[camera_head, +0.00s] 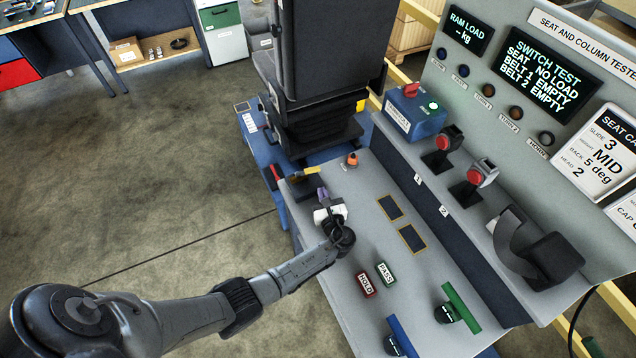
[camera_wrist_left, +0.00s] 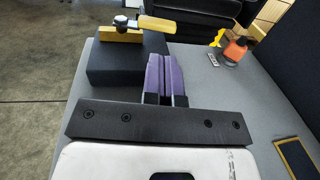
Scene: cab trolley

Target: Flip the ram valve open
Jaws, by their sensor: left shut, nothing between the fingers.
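A valve with a flat yellow lever (camera_wrist_left: 172,25) sits on a dark block (camera_wrist_left: 122,68) in the left wrist view; I take it for the ram valve. The lever points right across the block from a round pivot (camera_wrist_left: 122,21). In the head view the yellow lever (camera_head: 305,172) shows near the bench's far left corner. My left gripper (camera_head: 321,192) has purple fingers, shut together and empty. In the left wrist view the fingertips (camera_wrist_left: 164,62) are beside the block's right side, just short of the lever's free end. I cannot tell whether they touch it. My right gripper is not in view.
An orange knob (camera_wrist_left: 237,48) stands right of the lever. A black seat (camera_head: 325,70) rises behind the bench. HOLD (camera_head: 366,285) and PASS (camera_head: 386,273) blocks lie nearer. Red-topped switches (camera_head: 446,140) and a tall display panel (camera_head: 540,70) are right.

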